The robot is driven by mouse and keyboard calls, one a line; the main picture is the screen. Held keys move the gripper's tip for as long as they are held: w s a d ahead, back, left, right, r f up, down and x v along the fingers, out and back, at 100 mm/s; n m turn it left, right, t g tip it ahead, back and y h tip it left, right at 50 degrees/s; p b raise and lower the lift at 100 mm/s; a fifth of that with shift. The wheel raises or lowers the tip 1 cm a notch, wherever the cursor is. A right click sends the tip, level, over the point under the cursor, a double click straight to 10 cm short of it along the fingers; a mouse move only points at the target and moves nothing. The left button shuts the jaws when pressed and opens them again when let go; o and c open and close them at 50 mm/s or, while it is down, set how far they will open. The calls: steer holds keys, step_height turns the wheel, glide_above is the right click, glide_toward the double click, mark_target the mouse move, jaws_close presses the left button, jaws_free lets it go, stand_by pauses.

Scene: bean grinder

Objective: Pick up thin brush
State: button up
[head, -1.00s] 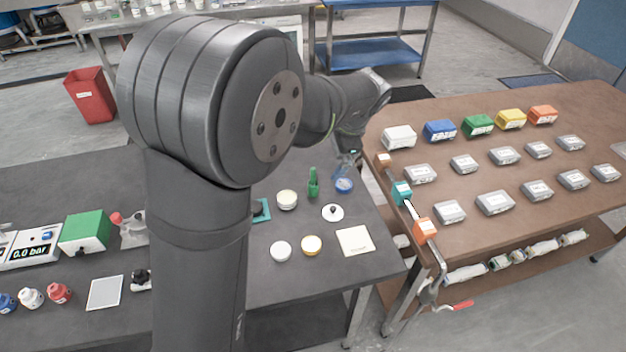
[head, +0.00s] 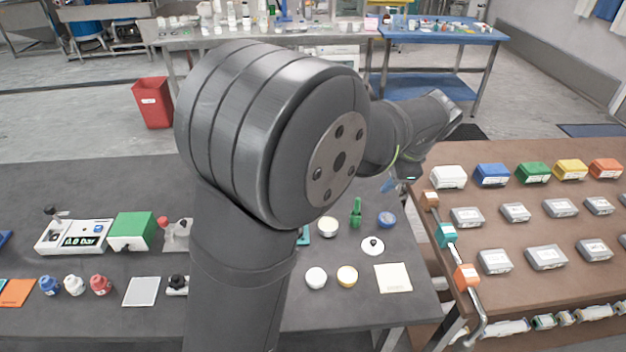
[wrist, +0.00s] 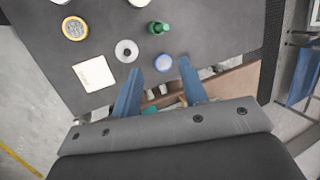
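I cannot pick out the thin brush for certain. A small green upright item (head: 356,212) stands on the dark table; it also shows in the wrist view (wrist: 158,28), but I cannot tell whether it is a brush. In the head view my gripper (head: 391,185) is small and partly hidden, above the table's far right part.
The brown table (head: 525,222) with grey boxes stands close on the right. My arm hides the table's middle.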

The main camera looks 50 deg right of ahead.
mark_target(358, 200)
steer(key=w+a+n+g+h, duration=0.2)
steer(key=w+a+n+h, duration=0.15)
steer(key=n, duration=1.15)
steer(key=shift+y, duration=0.45)
steer(key=x, duration=1.1)
steer(key=shift+w, duration=0.2)
steer(key=shift+w+x, duration=0.2)
steer(key=shift+x, duration=3.1)
steer(key=shift+d+r, duration=0.1)
steer(key=shift+d, duration=0.05)
jaws_close()
